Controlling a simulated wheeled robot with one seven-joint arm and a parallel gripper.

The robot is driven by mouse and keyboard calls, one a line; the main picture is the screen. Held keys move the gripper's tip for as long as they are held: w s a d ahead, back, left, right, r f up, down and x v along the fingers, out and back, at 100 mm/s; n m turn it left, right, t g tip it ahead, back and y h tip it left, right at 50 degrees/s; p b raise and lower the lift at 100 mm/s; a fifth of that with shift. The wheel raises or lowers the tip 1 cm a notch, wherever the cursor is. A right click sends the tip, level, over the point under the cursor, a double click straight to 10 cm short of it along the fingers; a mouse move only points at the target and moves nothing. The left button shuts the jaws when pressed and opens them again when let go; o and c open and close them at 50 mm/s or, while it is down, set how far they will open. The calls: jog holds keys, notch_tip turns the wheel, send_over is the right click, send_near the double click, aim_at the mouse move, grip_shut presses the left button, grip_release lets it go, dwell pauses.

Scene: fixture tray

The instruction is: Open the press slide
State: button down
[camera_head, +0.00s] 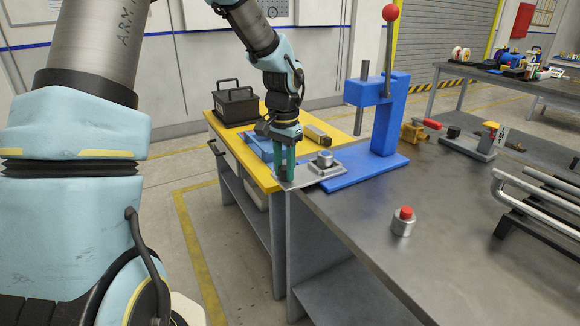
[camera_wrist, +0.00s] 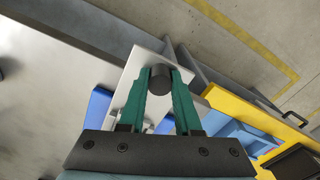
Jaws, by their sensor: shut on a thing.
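The blue arbor press (camera_head: 383,125) stands on the grey bench, with a red-balled lever on top and a flat blue base. Its slide (camera_head: 305,180) is a light grey plate at the left end of the base, near the bench corner. A metal fixture with a round post (camera_head: 325,160) sits on or by the plate. My gripper (camera_head: 285,170) points down over the plate's left end. In the wrist view its green fingers are shut on a dark round knob (camera_wrist: 160,74) standing on the slide plate (camera_wrist: 141,60). In the head view the fingers hide the knob.
A red-topped button (camera_head: 403,221) and metal rails (camera_head: 540,195) stand on the grey bench. The front of the grey bench is clear.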

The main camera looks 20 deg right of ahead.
jog(key=c, duration=0.6)
grip_release()
notch_tip(320, 180, up, 11)
jog(key=b, duration=0.1)
jog(key=shift+f, duration=0.1)
jog(key=s+a+f+n, duration=0.3)
jog(key=a, duration=0.5)
jog(key=s+a+f+n+t, duration=0.1)
jog(key=s+a+f+n, duration=0.2)
jog(key=a, duration=0.6)
jog(key=s+a+f+n, duration=0.3)
jog(key=a+n, duration=0.1)
jog(key=a, duration=0.4)
jog(key=shift+a+t, duration=0.3)
jog(key=shift+a, duration=0.1)
